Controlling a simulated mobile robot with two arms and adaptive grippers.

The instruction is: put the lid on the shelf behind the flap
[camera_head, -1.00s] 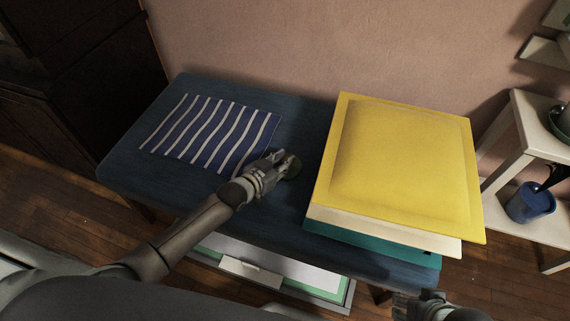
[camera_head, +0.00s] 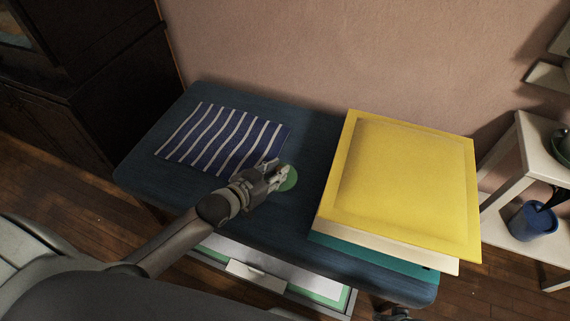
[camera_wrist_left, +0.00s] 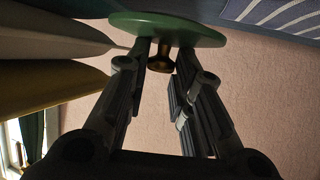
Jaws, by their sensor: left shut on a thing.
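The lid is a round green disc (camera_head: 291,179) with a small brass knob (camera_wrist_left: 160,61). In the head view it shows just beyond my left fingertips, over the blue table. My left gripper (camera_head: 277,176) is shut on the lid's knob. In the left wrist view the green disc (camera_wrist_left: 190,30) spans the fingertips, with the knob between the fingers (camera_wrist_left: 160,65). I cannot tell how far the lid is above the table. Part of my right gripper (camera_head: 393,313) shows at the bottom edge; its fingers cannot be made out. I cannot pick out a flap or the shelf behind it.
A striped cloth (camera_head: 222,140) lies on the blue table (camera_head: 145,165). A yellow panel (camera_head: 400,180) tops a stack on the right. An open drawer (camera_head: 258,278) juts out in front. A dark cabinet (camera_head: 95,60) stands left, a white shelf unit (camera_head: 500,165) with a blue pot (camera_head: 533,221) right.

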